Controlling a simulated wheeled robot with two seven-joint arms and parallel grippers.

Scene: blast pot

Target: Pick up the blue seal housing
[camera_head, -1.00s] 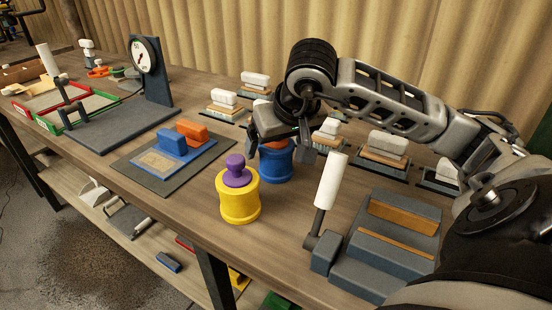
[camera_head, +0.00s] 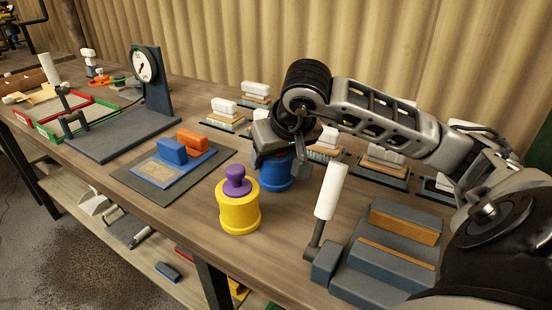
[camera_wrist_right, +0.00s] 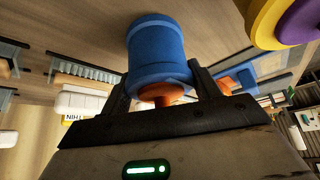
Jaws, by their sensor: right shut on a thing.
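The blue seal housing (camera_head: 274,174) is a blue cylinder behind and right of the yellow pot in the head view. In the right wrist view the blue housing (camera_wrist_right: 156,48) shows beyond the fingers with an orange knob (camera_wrist_right: 160,95) on it. My right gripper (camera_head: 277,155) is over the housing's top, pointing down, and hides the knob in the head view. In the wrist view the right gripper's fingers (camera_wrist_right: 162,88) stand on both sides of the orange knob, shut on it. I cannot tell whether the housing is clear of the table. My left gripper is not in view.
A yellow pot (camera_head: 238,212) with a purple knob stands close in front. A grey stepped block (camera_head: 385,250) with a white-handled lever (camera_head: 330,190) is at right. Blue and orange blocks (camera_head: 172,151) lie on a mat at left. White blocks on bases (camera_head: 223,106) line the back.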

